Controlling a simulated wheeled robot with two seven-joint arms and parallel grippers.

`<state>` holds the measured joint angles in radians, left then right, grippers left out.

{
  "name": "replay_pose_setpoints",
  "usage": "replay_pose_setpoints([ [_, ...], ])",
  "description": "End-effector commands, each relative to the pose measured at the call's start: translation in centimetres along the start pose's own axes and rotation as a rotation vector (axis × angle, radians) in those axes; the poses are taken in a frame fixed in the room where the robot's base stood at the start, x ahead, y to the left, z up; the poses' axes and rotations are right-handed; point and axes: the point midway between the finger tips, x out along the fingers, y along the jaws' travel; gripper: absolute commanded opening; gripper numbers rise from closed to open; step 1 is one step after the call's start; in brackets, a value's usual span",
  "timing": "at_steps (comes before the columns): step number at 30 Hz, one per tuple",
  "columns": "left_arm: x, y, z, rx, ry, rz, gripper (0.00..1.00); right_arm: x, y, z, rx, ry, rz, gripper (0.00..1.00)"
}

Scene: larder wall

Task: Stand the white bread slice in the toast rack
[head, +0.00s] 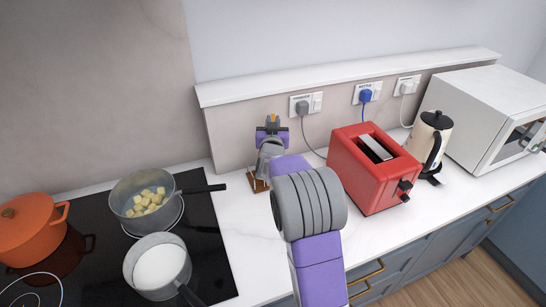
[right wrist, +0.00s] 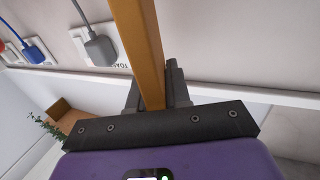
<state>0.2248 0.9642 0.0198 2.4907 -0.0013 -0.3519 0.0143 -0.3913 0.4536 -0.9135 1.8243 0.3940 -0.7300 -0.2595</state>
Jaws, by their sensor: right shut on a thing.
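My right gripper (head: 272,124) is raised near the back wall, above the worktop between hob and toaster. It is shut on a flat orange-brown thing, seen edge-on in the right wrist view (right wrist: 138,45); this looks like the crust of the bread slice. In the head view only a small orange tip (head: 273,118) of it shows between the fingers. A brown wooden piece (head: 259,185), likely the toast rack, stands on the worktop below the gripper, mostly hidden by my right arm. I cannot see its slots. My left gripper is out of view.
A red toaster (head: 374,165) stands right of my arm, then a cream kettle (head: 428,143) and a white microwave (head: 490,112). On the hob at left are two grey pans (head: 158,266) and an orange pot (head: 30,226). A ledge (head: 350,77) runs along the wall above the sockets.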

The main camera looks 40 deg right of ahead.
Motion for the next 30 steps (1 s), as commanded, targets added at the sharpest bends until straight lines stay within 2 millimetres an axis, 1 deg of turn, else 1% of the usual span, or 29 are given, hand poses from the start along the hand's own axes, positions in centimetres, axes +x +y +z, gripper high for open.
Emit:
replay_pose_setpoints([
  [1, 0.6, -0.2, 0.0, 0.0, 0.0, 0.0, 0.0, 0.0, 0.0, 1.5, -0.004, -0.004, 0.0, 0.0],
  [3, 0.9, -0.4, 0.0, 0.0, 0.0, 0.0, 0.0, 0.0, 0.0, 2.7, -0.005, -0.004, 0.0, 0.0],
  [11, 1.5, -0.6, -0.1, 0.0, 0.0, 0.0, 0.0, 0.0, 0.0, 4.8, -0.003, -0.002, 0.0, 0.0],
  [15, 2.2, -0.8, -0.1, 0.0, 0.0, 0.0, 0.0, 0.0, 0.0, 7.2, -0.005, -0.004, -0.001, 0.0],
  [18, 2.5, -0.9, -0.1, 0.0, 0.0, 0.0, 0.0, 0.0, 0.0, 8.4, -0.003, -0.004, 0.0, 0.0],
  [26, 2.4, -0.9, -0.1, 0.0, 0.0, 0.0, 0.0, 0.0, 0.0, 8.3, -0.001, -0.001, -0.001, 0.0],
  [30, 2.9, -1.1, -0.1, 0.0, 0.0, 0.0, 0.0, 0.0, 0.0, 8.8, -0.001, -0.001, -0.001, 0.0],
])
